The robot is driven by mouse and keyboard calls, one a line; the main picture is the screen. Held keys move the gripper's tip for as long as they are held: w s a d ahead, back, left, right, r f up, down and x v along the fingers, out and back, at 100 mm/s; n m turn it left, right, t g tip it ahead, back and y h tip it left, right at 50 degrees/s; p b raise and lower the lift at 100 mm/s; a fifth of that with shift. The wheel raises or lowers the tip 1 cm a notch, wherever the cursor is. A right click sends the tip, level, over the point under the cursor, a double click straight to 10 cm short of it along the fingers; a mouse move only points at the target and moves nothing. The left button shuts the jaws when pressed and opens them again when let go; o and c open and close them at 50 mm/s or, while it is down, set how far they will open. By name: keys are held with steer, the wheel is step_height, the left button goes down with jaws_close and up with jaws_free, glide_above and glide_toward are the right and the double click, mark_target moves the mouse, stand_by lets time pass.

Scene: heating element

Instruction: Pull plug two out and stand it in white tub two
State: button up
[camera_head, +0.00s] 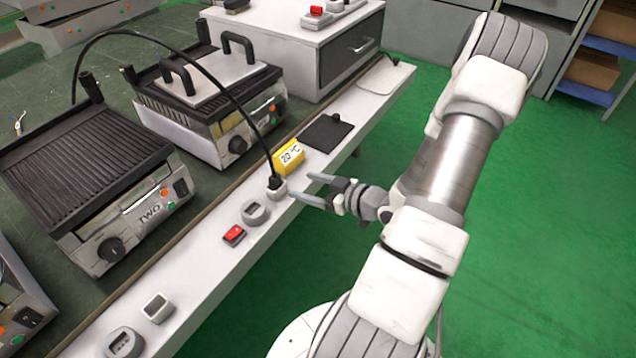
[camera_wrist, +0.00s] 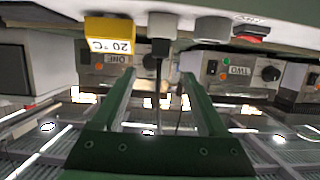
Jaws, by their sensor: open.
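A black plug (camera_head: 275,183) stands upright in a small white holder (camera_head: 280,193) on the bench's front strip. Its black cable arches up and back to the rear of the grill marked TWO (camera_head: 120,215). My gripper (camera_head: 303,187) is open and empty, level, just to the right of the plug, with its fingers pointing at it. In the wrist view, which is upside down, the plug (camera_wrist: 160,47) and its holder (camera_wrist: 163,24) lie ahead between the fingertips (camera_wrist: 158,76). White tubs (camera_head: 158,307) and (camera_head: 124,342) stand at the strip's near end; I read no number on them.
A yellow 20 °C block (camera_head: 289,157) stands close behind the plug. A grey round socket (camera_head: 255,212) and a red switch (camera_head: 234,235) sit on the near side. A second grill (camera_head: 215,110) and a white drawer cabinet (camera_head: 310,45) stand farther back. Green floor is clear at right.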

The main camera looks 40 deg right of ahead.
steer(key=shift+v, duration=1.55)
steer(key=shift+w, duration=0.1)
